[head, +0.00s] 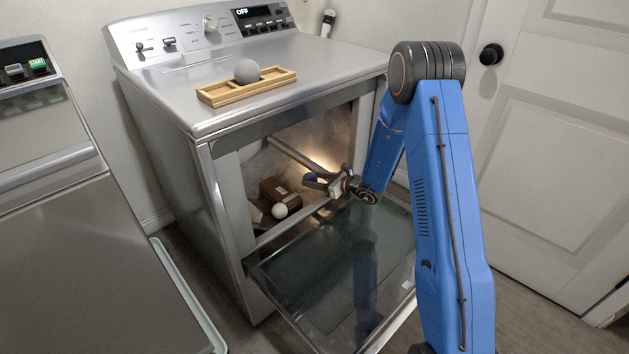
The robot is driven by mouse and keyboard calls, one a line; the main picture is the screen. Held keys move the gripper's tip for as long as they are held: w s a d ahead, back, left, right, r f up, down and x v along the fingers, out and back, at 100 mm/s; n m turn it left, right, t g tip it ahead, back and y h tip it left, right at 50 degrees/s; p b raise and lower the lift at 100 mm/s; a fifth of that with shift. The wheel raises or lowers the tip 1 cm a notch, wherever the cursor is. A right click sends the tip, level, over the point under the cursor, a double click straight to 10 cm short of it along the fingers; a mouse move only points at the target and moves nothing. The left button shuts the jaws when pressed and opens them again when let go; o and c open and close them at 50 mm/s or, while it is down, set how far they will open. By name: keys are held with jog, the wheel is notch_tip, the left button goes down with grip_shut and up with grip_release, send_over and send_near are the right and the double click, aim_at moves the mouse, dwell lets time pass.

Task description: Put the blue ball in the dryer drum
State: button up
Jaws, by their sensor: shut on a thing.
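The dryer stands at the middle with its door (345,265) folded down and its drum (285,160) open and lit inside. My gripper (318,181) is at the drum opening, pointing left into it. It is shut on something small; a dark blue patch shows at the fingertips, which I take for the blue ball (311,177). The ball's outline is mostly hidden and too small to read clearly. No other blue ball is in view.
A brown box (280,192) and a white ball (279,211) lie inside the dryer opening. A wooden tray (220,97) with a grey ball (247,71) sits on the dryer top. A washer (60,250) stands left; a white door (560,130) is at right.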

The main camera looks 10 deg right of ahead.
jog(key=shift+f, duration=0.1)
jog(key=shift+f, duration=2.55)
jog(key=shift+f, duration=0.1)
jog(key=shift+s+f, duration=0.1)
jog(key=shift+f, duration=0.1)
